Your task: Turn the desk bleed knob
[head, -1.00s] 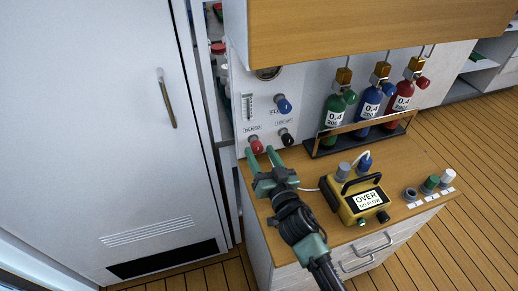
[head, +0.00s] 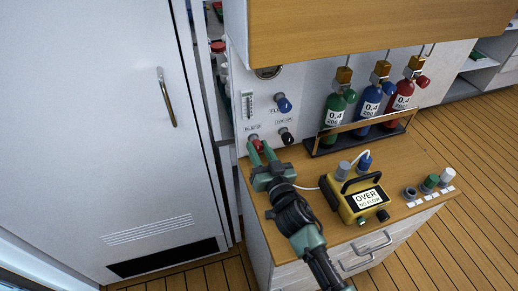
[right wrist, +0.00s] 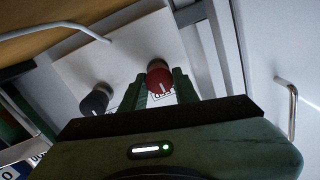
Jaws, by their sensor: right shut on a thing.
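The red bleed knob (head: 254,146) sits low on the white panel (head: 263,107), beside the label BLEED. My right gripper (head: 261,151) is at the knob, with its green fingers on either side of it and shut on it. In the right wrist view the red knob (right wrist: 159,77) with a white mark shows between the fingertips (right wrist: 160,88). The fingers hide part of the knob in the head view. My left gripper is in neither view.
A blue knob (head: 283,103) and a black knob (head: 286,136) are close by on the panel. A yellow analyser box (head: 350,210) reading OVER stands on the wooden desk. Green, blue and red cylinders (head: 370,105) stand in a rack. A wooden cabinet (head: 370,30) overhangs the panel.

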